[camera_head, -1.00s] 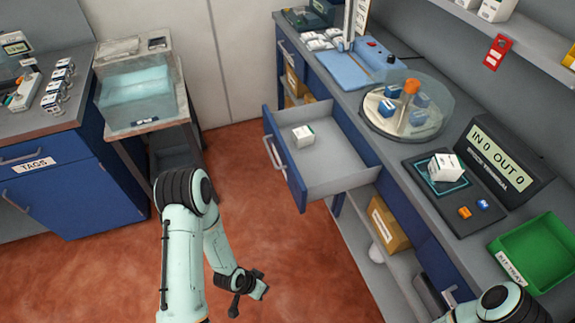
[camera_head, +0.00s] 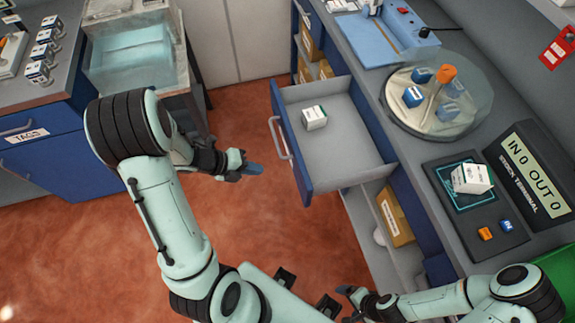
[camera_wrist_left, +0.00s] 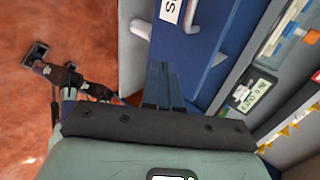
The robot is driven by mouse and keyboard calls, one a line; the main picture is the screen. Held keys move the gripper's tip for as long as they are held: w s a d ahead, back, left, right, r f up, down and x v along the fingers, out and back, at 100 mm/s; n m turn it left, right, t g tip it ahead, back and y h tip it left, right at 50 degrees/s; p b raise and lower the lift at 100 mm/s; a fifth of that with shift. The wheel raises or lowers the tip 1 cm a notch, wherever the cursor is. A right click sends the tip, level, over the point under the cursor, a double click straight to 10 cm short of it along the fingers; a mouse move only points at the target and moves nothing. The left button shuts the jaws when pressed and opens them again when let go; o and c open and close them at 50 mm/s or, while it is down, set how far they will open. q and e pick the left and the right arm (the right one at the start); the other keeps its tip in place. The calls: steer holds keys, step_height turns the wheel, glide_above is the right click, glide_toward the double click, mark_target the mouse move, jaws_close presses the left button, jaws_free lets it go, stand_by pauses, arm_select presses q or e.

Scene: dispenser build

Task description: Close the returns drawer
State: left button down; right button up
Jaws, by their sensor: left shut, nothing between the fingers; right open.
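The returns drawer (camera_head: 345,140) stands pulled open from the counter in the head view, with its blue front and grey handle (camera_head: 279,138) facing left. A small white box (camera_head: 314,117) lies inside it. My left gripper (camera_head: 256,169) is shut and empty, just left of the drawer front and apart from the handle. In the left wrist view, the shut fingers (camera_wrist_left: 160,72) show before a blue front with a handle and a partly cut-off label ending in S. My right gripper (camera_head: 347,304) is open and empty, low in front of the counter.
The counter holds a round turntable (camera_head: 440,112), a terminal (camera_head: 528,178) and a white box (camera_head: 471,178) on a pad. Below it, a shelf holds a cardboard box (camera_head: 394,215). A clear-sided bin (camera_head: 140,62) stands at the left. Red floor is open between.

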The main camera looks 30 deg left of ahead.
mark_target(295, 170)
arm_select(q)
steer(key=w+d+f, duration=0.1)
steer(key=w+d, duration=0.1)
steer(key=w+d+f, duration=0.2)
steer(key=w, duration=0.1)
steer(key=w+d+f, duration=0.2)
steer(key=shift+w+f, duration=0.1)
steer(key=shift+w, duration=0.1)
steer(key=shift+d, duration=0.1)
arm_select(e)
steer(key=shift+f, duration=0.25)
arm_select(q)
steer(key=shift+w, duration=0.1)
arm_select(e)
steer(key=shift+s, duration=0.1)
